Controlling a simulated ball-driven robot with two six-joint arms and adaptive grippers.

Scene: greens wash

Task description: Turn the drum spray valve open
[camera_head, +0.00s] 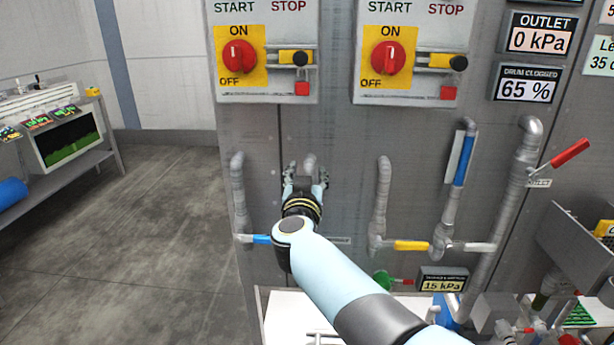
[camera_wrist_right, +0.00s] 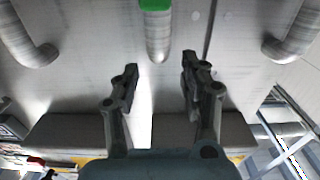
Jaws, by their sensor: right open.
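My right gripper (camera_head: 305,176) reaches up to the grey panel, its fingers spread around or just in front of a short grey pipe (camera_head: 310,160); I cannot tell if they touch. In the right wrist view my right gripper (camera_wrist_right: 156,72) is open and empty. The grey pipe (camera_wrist_right: 158,42) shows beyond the gap between its fingertips, with a green handle or sleeve (camera_wrist_right: 155,5) at the top edge. In the head view my arm hides that green part. No readable label marks the drum spray valve. My left gripper is not in view.
Nearby are a blue handle (camera_head: 261,239), a yellow handle (camera_head: 411,245), an upright blue handle (camera_head: 461,160) and a red lever (camera_head: 570,153). Two switch boxes (camera_head: 240,85) hang above. A display (camera_head: 526,88) reads 65 %. Open floor (camera_head: 150,230) lies left.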

